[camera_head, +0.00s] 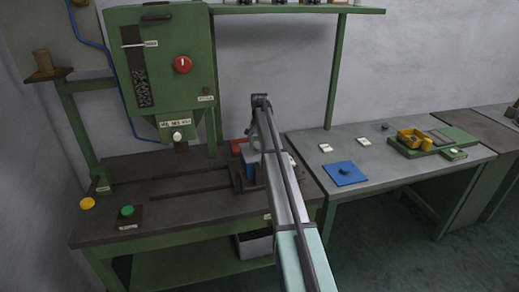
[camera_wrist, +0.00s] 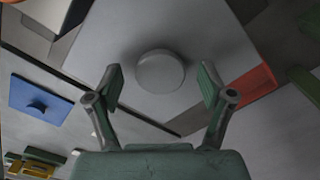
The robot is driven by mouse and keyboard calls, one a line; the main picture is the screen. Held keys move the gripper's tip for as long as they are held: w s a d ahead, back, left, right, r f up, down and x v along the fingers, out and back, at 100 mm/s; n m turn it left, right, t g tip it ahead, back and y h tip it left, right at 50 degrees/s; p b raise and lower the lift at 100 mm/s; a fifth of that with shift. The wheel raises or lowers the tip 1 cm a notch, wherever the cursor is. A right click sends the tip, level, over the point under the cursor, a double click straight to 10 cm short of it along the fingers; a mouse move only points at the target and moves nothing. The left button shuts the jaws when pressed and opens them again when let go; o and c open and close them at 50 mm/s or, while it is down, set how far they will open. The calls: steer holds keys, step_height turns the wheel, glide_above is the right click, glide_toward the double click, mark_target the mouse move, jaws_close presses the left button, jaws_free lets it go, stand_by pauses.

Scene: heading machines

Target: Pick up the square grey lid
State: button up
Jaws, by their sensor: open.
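The square grey lid (camera_wrist: 205,45) fills the upper middle of the wrist view, with a round grey knob (camera_wrist: 160,72) on its top. My gripper (camera_wrist: 162,75) is open, one finger on each side of the knob, with visible gaps to it. I cannot tell how far the fingertips are above the lid. In the head view my arm reaches over the left bench and hides most of the gripper and the lid.
A blue square plate with a knob (camera_head: 345,173) lies on the right table (camera_head: 400,172), with small white pieces and a yellow container (camera_head: 413,139). A green machine cabinet (camera_head: 163,75) stands at the back of the left bench (camera_head: 180,205).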

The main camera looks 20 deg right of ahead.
steer(key=shift+f, duration=0.25)
steer(key=c, duration=1.4)
steer(key=shift+o, duration=0.2)
steer(key=shift+r, duration=0.15)
